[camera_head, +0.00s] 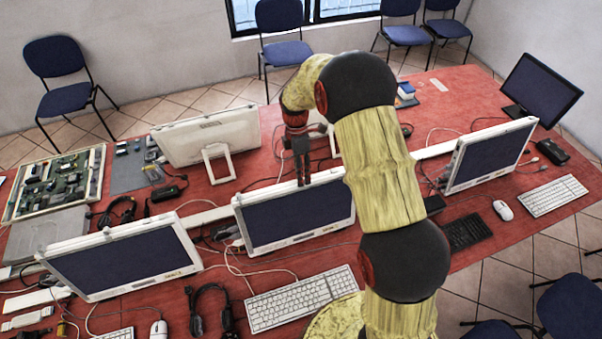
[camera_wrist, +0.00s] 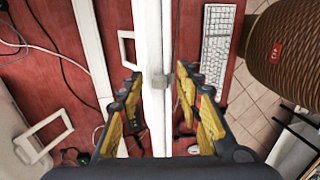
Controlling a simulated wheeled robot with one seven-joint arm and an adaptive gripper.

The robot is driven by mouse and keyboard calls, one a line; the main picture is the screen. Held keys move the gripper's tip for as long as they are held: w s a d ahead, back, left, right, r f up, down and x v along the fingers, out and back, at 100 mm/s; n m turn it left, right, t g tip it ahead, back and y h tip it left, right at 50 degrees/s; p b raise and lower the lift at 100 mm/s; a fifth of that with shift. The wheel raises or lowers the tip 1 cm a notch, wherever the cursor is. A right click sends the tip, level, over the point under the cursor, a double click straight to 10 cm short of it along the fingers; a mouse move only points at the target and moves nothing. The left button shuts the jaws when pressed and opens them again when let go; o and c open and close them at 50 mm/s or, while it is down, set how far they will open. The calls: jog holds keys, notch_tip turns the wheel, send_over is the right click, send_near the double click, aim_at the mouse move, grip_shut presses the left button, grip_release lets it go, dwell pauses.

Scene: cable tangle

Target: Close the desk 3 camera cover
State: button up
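My gripper (camera_head: 303,180) points down at the top edge of the middle monitor (camera_head: 295,218) in the head view. In the wrist view my gripper (camera_wrist: 160,92) is open, with its yellow-padded fingers on either side of the monitor's white top edge (camera_wrist: 153,30). A small grey block, seemingly a camera cover (camera_wrist: 164,80), sits on that edge between the fingertips. The right fingertip is close to it or touching; I cannot tell which. The left fingertip is clear of the edge. Whether the cover is open or closed, and which desk is number 3, I cannot tell.
Other white monitors stand at the left (camera_head: 125,260), right (camera_head: 488,155) and back (camera_head: 208,137) of the red table (camera_head: 465,92). A keyboard (camera_head: 303,298) lies before the middle monitor. Loose cables (camera_head: 210,308) and a circuit-board tray (camera_head: 58,182) are at the left.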

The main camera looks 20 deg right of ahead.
jog(key=v, duration=1.2)
